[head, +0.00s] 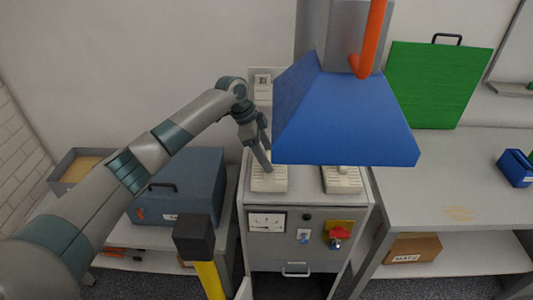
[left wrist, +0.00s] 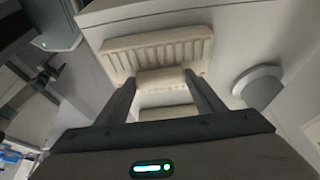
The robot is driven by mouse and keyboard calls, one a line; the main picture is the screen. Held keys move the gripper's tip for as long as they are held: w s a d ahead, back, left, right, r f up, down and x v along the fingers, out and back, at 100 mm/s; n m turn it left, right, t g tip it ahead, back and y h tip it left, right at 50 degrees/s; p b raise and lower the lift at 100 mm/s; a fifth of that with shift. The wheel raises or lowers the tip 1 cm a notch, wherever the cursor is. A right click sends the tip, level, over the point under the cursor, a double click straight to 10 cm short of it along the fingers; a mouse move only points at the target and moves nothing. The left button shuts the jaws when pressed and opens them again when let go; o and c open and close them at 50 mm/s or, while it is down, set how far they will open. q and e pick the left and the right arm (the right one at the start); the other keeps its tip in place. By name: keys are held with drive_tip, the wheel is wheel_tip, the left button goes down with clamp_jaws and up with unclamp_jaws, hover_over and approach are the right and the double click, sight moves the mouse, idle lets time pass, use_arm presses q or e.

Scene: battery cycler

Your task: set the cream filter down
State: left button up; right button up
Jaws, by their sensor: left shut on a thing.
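The cream filter (head: 267,182) is a flat ridged block at the left of the grey cabinet's top (head: 306,188). My left gripper (head: 268,163) points down onto it from above. In the left wrist view, the two fingers (left wrist: 160,77) are shut on the raised grip of the filter (left wrist: 192,44). I cannot tell whether its underside touches the cabinet top. A second, similar cream block (head: 342,182) sits at the right of the cabinet top, partly under the blue hood. My right gripper is not in view.
A blue hood (head: 345,115) with an orange pipe (head: 373,40) hangs over the cabinet, close to my left gripper. The cabinet front has a meter (head: 267,222) and a red knob (head: 338,233). A blue-grey case (head: 180,185) stands left; a bench (head: 450,180) stands right.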

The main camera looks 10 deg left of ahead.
use_arm(q)
drive_tip(key=shift+f, duration=0.15)
drive_tip(key=o, duration=1.6)
drive_tip(key=shift+r, duration=0.2)
drive_tip(key=shift+a+r+b, duration=0.2)
drive_tip(key=shift+r+b, duration=0.15)
drive_tip(key=shift+r, duration=0.1)
drive_tip(key=b+v, duration=0.4)
drive_tip(key=v, duration=0.7)
drive_tip(key=shift+s, duration=0.1)
